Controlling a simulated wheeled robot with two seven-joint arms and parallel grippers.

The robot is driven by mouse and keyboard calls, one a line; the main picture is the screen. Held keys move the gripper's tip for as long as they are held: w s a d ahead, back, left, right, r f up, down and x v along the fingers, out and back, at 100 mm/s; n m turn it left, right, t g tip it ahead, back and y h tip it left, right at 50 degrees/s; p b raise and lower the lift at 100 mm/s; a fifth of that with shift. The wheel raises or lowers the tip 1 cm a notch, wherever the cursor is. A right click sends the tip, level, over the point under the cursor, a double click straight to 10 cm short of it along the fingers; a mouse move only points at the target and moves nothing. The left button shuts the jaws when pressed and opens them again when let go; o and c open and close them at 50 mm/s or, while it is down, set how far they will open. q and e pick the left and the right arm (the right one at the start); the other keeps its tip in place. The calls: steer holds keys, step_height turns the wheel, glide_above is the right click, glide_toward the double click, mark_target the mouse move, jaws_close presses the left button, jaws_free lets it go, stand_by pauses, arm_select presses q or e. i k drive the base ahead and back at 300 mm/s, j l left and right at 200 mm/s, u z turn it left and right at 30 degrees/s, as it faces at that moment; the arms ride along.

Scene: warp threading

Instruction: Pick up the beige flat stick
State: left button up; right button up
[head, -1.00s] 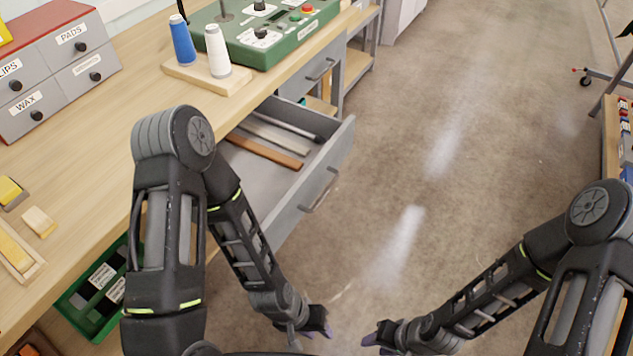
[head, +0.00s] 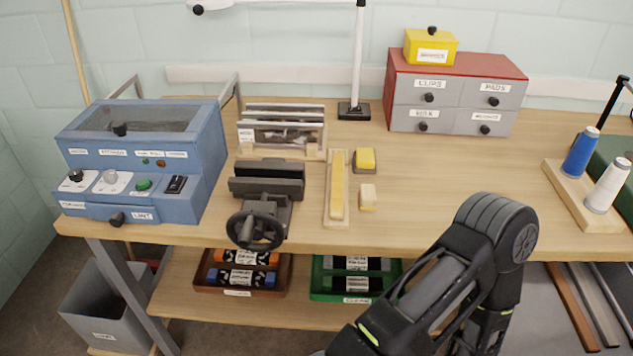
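A beige-grey flat stick (head: 596,306) lies in the open drawer (head: 551,281) at the lower right. It lies between a brown stick (head: 573,308) and a darker grey one (head: 617,299). The picture's edges cut off part of the drawer and its sticks. Neither of my grippers is in view.
The workbench (head: 300,229) carries a blue machine (head: 150,165), a black vise (head: 265,200), a wooden tray with a yellow strip (head: 337,198), labelled drawers (head: 460,100) and thread spools (head: 606,186). Brown (head: 240,292) and green (head: 355,297) bins sit on the lower shelf.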

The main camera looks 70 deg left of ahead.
mark_target(338, 193)
steer(key=u, duration=2.3)
steer(key=l+u, duration=0.25)
steer(key=u, duration=0.15)
steer(key=k+l+u, duration=0.1)
steer(key=l+u, duration=0.15)
steer(key=u, duration=0.15)
